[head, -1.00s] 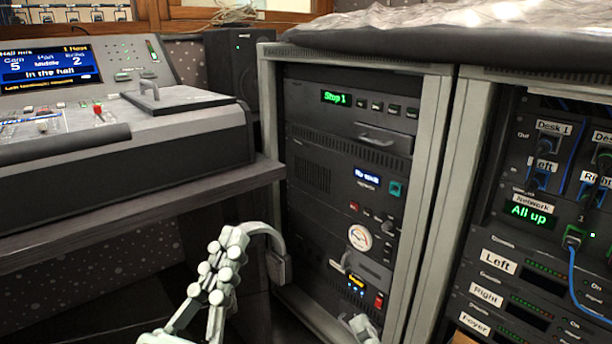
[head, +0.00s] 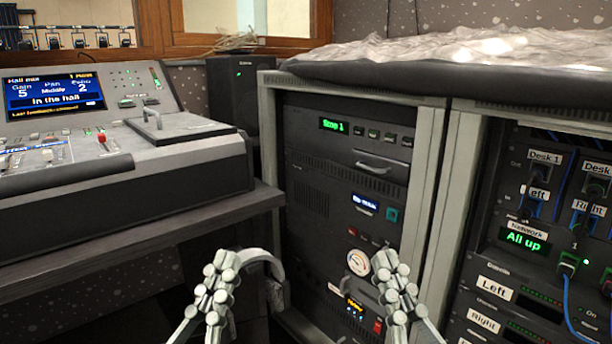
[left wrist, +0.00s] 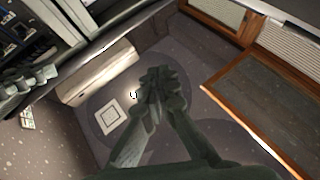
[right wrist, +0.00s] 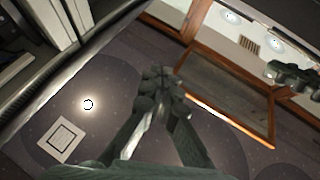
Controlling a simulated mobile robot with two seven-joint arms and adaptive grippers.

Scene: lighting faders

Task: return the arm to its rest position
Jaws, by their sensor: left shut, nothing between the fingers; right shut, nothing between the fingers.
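My left gripper (head: 226,262) is at the bottom of the head view, in front of the gap between desk and rack. My right gripper (head: 390,262) is at about the same height, in front of the lower left rack. Both are shut and empty, pointing up in the picture. The left wrist view shows the left gripper's closed fingers (left wrist: 160,78) and the right wrist view shows the right gripper's closed fingers (right wrist: 160,78), with nothing between them. Neither gripper visibly holds or touches anything; the head view does not show their exact distance from the rack.
A mixing console (head: 120,195) with a lit screen (head: 55,95) stands on the desk (head: 150,232) at left. An equipment rack (head: 345,150) fills the middle, with a patch rack (head: 525,205) and blue cables at right. A crumpled cover (head: 430,48) lies on top.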

